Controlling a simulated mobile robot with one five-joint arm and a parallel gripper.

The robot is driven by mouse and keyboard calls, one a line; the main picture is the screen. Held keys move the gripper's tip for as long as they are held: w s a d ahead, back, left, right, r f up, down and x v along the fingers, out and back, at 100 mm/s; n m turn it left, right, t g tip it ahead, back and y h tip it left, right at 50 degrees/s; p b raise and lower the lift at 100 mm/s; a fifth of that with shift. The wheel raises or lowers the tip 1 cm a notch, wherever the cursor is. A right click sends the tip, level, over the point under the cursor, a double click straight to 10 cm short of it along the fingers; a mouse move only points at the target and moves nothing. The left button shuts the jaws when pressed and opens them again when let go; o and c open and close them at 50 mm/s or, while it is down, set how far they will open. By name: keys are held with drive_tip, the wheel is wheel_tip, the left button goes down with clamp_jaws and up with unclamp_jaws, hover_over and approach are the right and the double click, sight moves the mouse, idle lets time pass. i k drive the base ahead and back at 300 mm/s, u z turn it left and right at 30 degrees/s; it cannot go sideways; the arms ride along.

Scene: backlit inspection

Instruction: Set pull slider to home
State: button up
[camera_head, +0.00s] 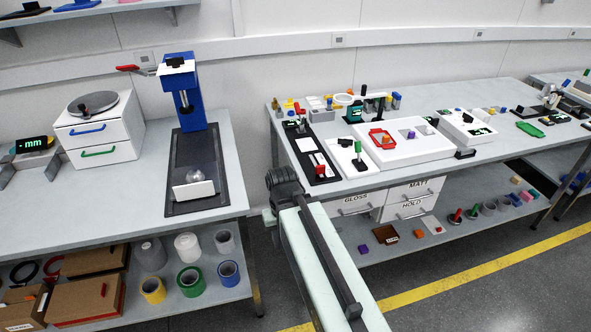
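The pull slider cannot be told for sure. One candidate is a long black plate (305,150) at the left end of the right bench, with a red-topped block (320,170) near its front end and a black knob (300,126) towards the back. Another is a white panel (343,158) beside it with an upright green handle (358,148). No home mark is readable. My gripper (283,182) is at the end of my arm, in front of the bench's left end and apart from both. Its fingers are too dark and small to read.
A white tray unit (437,150) with a red frame (382,138) stands right of the panels. The left bench (228,150) carries a blue press (184,100). A floor gap separates the benches.

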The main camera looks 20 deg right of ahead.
sight(320, 169)
drive_tip(key=u, duration=2.55)
drive_tip(key=k, duration=1.15)
drive_tip(key=z, duration=1)
drive_tip(key=i, duration=0.9)
drive_tip(key=u, duration=0.05)
